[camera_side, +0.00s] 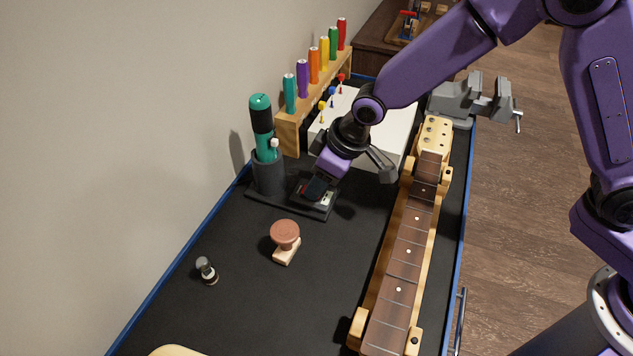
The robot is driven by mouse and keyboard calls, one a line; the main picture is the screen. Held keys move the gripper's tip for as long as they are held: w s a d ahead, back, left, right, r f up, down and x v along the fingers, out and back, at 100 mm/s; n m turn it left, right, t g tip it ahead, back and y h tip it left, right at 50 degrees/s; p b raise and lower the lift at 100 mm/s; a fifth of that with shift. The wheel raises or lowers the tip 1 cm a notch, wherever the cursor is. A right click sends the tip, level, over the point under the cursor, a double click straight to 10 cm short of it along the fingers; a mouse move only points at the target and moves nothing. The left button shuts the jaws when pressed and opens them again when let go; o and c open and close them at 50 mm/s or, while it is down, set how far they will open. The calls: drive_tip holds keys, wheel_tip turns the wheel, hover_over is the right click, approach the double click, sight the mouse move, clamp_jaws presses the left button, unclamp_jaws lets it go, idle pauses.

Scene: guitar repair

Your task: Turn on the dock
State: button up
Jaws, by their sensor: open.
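The dock (270,200) is a dark base at the back left of the bench, with a teal and black tool (262,125) standing upright in its round holder. A small panel with light and red parts (327,198) sits at the right end of the dock. My gripper (345,180) is over that right end, with its jaws open and empty. One grey finger shows to the right of the purple gripper body; the other is low over the panel. The gripper partly hides the panel, and I cannot tell whether it touches it or whether the dock is on.
A guitar neck (408,245) lies in a wooden cradle on the right. A white box (398,130) and a wooden rack (288,133) of coloured-handled tools stand behind. A grey vise (457,98) is at the back right. A round-topped block (285,234) and small knob (206,270) stand in front.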

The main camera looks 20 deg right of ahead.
drive_tip(key=shift+x, duration=1.1)
drive_tip(key=shift+c, duration=0.3)
clamp_jaws()
drive_tip(key=shift+a, duration=0.1)
drive_tip(key=shift+w+a+r+g+h, duration=0.1)
drive_tip(key=shift+w+a+g+h, duration=0.05)
drive_tip(key=shift+g+h, duration=0.45)
drive_tip(key=shift+w+a+g+h, duration=0.1)
drive_tip(key=shift+w+g+h, duration=0.05)
drive_tip(key=shift+g+h, duration=0.45)
